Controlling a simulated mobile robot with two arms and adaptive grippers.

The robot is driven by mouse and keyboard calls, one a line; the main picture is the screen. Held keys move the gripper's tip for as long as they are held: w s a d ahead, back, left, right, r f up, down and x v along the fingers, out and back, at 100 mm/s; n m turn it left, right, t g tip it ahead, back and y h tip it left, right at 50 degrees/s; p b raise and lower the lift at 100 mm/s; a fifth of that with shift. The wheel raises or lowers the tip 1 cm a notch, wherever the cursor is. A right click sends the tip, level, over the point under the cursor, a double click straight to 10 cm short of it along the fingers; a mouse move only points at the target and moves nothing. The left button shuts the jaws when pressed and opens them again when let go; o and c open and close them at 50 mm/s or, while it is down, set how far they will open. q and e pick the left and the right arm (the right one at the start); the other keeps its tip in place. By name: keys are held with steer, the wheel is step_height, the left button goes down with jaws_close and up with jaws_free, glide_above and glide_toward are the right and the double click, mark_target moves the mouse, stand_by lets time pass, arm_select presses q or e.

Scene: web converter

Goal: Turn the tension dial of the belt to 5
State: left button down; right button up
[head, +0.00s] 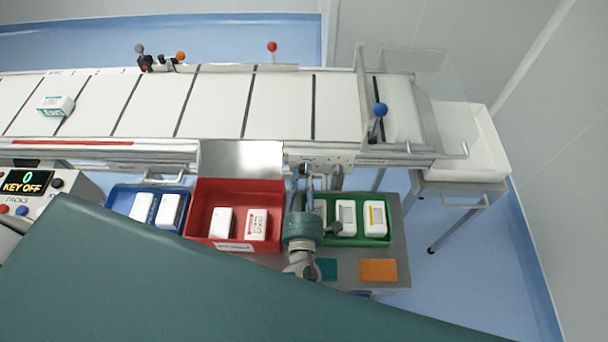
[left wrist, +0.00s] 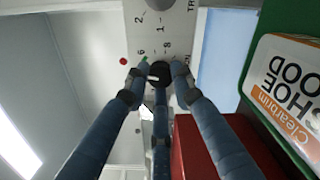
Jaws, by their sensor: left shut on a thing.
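The tension dial (left wrist: 158,70) is a small dark knob on a light grey panel (left wrist: 160,20) in the left wrist view. Printed numbers such as 2, 1, 6 and 8 show beside it. My left gripper (left wrist: 157,78) has its blue-grey fingers closed around the knob. The fingers cover part of it, and I cannot read which number it points to. In the head view my left gripper (head: 303,172) is at the front side of the conveyor belt (head: 282,100), and the dial is hidden there. My right gripper is not in view.
A blue tray (head: 119,199), a red tray (head: 197,205) and a green tray (head: 360,241), each holding white packs, stand below the belt's edge, close around my left arm. A control box (head: 45,208) reading "0 KEY OFF" is at the left. A white pack (head: 55,106) lies on the belt.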

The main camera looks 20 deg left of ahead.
arm_select(q)
steer(key=shift+w+d+r, duration=0.2)
steer(key=shift+r, duration=0.2)
steer(key=c, duration=1.6)
jaws_free()
steer(key=shift+c, duration=0.2)
steer(key=shift+o, duration=0.9)
steer(key=shift+d, duration=0.1)
steer(key=shift+s+f, duration=0.1)
steer(key=shift+f, duration=0.1)
steer(key=v, duration=1.2)
steer(key=shift+r, duration=0.1)
